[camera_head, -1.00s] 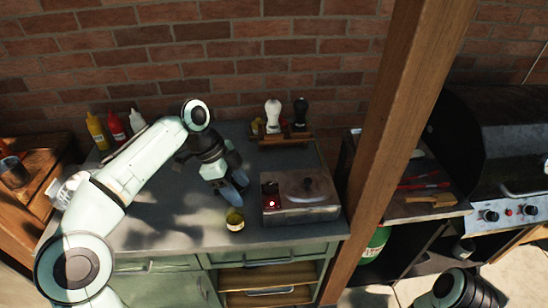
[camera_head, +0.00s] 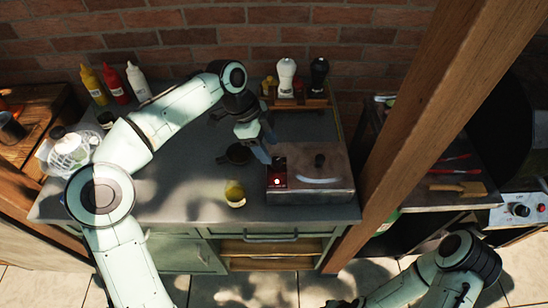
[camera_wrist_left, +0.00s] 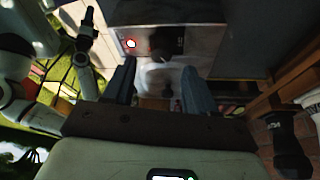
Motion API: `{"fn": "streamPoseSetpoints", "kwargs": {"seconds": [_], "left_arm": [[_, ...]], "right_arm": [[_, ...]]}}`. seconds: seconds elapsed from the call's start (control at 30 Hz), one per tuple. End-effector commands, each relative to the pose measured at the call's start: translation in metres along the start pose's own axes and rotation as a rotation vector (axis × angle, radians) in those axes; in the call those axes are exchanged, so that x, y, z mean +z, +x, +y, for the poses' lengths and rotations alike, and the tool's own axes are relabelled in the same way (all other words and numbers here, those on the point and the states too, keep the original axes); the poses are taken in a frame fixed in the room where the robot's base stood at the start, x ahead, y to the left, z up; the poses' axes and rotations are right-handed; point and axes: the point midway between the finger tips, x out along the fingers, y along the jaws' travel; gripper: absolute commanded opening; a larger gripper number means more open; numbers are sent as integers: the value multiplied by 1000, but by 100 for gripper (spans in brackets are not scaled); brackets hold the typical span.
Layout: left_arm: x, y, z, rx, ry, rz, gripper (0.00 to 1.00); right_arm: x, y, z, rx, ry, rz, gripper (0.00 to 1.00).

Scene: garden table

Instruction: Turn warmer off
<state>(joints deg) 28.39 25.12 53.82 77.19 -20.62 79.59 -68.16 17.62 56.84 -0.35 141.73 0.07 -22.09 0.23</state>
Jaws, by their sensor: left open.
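The warmer (camera_head: 318,196) is a metal box with a pale lid and dark knob on the counter. Its red switch panel (camera_head: 277,174) at the left end has a small lit red light. My left gripper (camera_head: 267,148) is open and empty, just behind and above the panel's back edge, pointing down. In the left wrist view, the two fingers (camera_wrist_left: 160,85) are apart with nothing between them. The warmer (camera_wrist_left: 205,12) fills the top there, with its red light (camera_wrist_left: 131,43) left of centre, beyond the fingertips. My right gripper is out of view; only part of that arm shows.
A yellow-green jar (camera_head: 235,194) stands left of the warmer, and a dark cup (camera_head: 236,155) behind it. Bottles (camera_head: 117,84) stand back left. A wooden post (camera_head: 425,130) rises to the right. The counter's front left is clear.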

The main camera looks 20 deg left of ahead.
Motion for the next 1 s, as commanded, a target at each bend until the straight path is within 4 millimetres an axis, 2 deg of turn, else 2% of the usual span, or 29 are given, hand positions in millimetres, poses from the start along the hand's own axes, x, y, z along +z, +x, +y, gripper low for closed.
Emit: {"fn": "streamPoseSetpoints", "kwargs": {"seconds": [0.03,0.1,0.27,0.67,0.7,0.83,1.0], "left_arm": [[1,12,1,4,-1,0,57],[1,23,1,3,0,0,57],[1,40,0,1,-1,-1,57],[0,46,-1,-2,-1,0,57],[0,46,0,-2,-1,0,44],[0,46,-1,-2,-1,0,2],[0,46,-1,-3,-3,0,2]], "right_arm": [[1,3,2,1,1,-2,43],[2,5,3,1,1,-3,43],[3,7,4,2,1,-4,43],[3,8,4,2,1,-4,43],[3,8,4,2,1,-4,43],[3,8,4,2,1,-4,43],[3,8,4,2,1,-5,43]]}}
